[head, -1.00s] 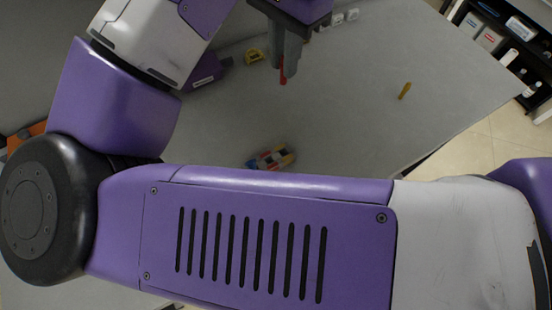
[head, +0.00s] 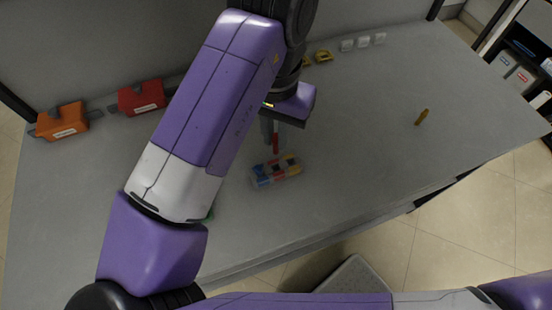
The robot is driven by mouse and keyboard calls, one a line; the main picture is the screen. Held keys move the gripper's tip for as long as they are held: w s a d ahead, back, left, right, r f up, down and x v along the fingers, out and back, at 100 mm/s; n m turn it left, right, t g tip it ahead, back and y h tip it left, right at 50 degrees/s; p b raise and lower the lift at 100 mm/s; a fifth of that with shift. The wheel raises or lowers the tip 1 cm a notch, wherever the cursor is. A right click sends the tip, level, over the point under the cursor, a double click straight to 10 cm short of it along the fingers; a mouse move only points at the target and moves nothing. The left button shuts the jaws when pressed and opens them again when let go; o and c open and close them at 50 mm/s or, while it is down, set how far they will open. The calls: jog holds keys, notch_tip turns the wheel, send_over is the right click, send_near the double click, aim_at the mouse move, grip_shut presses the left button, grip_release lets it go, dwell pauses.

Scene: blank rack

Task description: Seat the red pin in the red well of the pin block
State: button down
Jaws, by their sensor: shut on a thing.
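My gripper (head: 272,141) is pointing down near the middle of the table, shut on the red pin (head: 276,143), which hangs upright below the fingers. The pin block (head: 264,182), with blue, yellow, red and pale patches, lies on the table just below the gripper in the picture. The pin's lower end appears close to the block's upper edge. I cannot tell how high it is above it, and the red well is not clearly made out at this size.
An orange bin (head: 62,121) and a red bin (head: 141,97) sit at the back left. Small yellow pieces (head: 323,56) and white blocks (head: 363,42) line the back edge. The table's right half is mostly clear.

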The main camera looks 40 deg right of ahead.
aim_at(276, 161)
notch_tip(276, 161, down, 10)
jog(key=shift+r, duration=0.1)
dwell(0.4)
jog(key=c, duration=1.4)
grip_release()
notch_tip(276, 161, up, 12)
jog(key=shift+r, duration=0.1)
